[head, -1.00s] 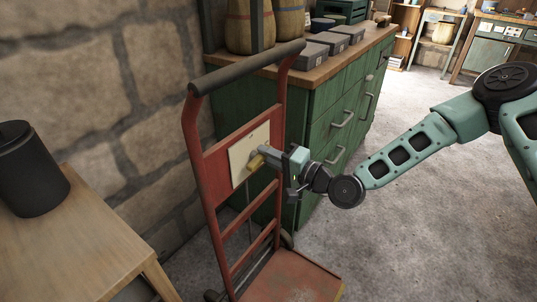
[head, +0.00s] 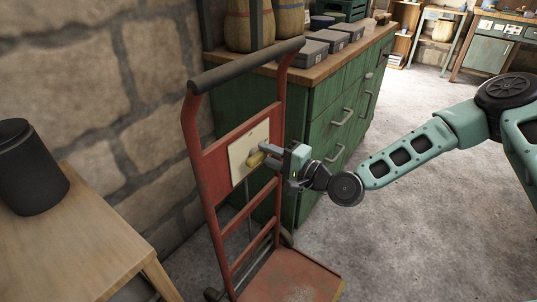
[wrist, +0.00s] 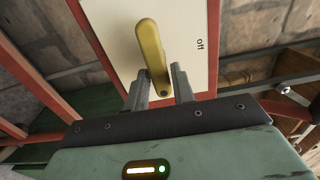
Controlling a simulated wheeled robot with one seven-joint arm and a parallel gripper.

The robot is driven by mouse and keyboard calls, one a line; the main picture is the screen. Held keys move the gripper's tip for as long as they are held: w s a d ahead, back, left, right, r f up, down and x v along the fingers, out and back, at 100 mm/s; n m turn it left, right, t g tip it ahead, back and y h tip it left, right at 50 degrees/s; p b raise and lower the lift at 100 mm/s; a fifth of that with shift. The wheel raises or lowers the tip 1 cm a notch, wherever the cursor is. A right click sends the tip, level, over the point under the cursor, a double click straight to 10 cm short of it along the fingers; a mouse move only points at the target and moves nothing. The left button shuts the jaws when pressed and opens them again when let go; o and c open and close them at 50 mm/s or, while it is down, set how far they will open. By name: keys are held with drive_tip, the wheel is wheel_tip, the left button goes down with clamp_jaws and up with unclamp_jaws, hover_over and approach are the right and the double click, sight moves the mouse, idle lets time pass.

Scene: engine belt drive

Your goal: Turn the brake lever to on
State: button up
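The yellow brake lever (wrist: 151,48) is mounted on a pale plate (wrist: 189,22) fixed to the red hand truck. In the wrist view it stands nearly upright, tilted slightly left at the top. The printed word "off" shows to its right; no "on" label is visible. In the head view the lever (head: 255,159) lies at the plate (head: 249,144), partly behind the fingers. My gripper (wrist: 160,80) is open, its two fingers apart on either side of the lever's lower end. It also shows in the head view (head: 268,156), reaching the plate from the right.
The red hand truck (head: 212,172) stands in front of a green cabinet (head: 318,134) and a stone wall. A wooden table (head: 70,240) with a dark canister (head: 30,168) is at left. The floor at right is clear.

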drive_tip(key=shift+o, duration=0.9)
drive_tip(key=v, duration=1.7)
drive_tip(key=shift+s+d+f, duration=0.1)
drive_tip(key=shift+s+d, duration=0.05)
